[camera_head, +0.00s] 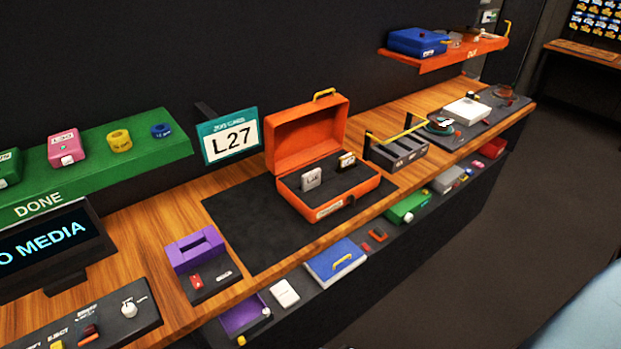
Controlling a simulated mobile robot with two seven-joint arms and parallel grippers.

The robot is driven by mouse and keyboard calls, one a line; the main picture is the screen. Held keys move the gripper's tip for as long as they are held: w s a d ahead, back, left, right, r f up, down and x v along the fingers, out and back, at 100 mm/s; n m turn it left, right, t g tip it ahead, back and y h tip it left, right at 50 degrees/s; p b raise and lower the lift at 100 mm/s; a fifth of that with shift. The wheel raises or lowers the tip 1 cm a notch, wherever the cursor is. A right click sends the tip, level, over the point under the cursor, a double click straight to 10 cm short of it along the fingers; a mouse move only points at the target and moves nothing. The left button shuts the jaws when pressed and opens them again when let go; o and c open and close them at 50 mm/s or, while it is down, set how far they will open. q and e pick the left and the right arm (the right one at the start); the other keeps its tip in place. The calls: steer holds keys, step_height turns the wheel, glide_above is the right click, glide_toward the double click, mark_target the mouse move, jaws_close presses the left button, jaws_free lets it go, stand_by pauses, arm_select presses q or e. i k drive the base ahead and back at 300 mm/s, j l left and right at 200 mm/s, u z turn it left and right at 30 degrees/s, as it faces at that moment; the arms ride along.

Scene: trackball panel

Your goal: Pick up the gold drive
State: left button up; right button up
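An open orange case (325,209) stands on a dark mat on the wooden counter, with its lid raised at the back. Two small drives stand upright in its dark insert. The one at the back right (346,161) is dark with gold and a pale label, and looks like the gold drive. The one at the front left (311,179) is silver-grey. Their label text is too small to read. Neither of my grippers is in view.
The dark mat (240,226) is bare left of the case. A purple dock (195,249) and a screen (50,245) stand further left. A black rack (399,152) with a yellow handle stands right of the case. A green DONE shelf (110,172) and an L27 sign (231,139) are behind.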

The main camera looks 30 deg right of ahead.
mark_target(347, 162)
steer(key=z, duration=1.25)
steer(key=u, duration=1.2)
steer(key=l+u, duration=0.9)
steer(key=k+j, duration=0.05)
steer(key=j, duration=0.05)
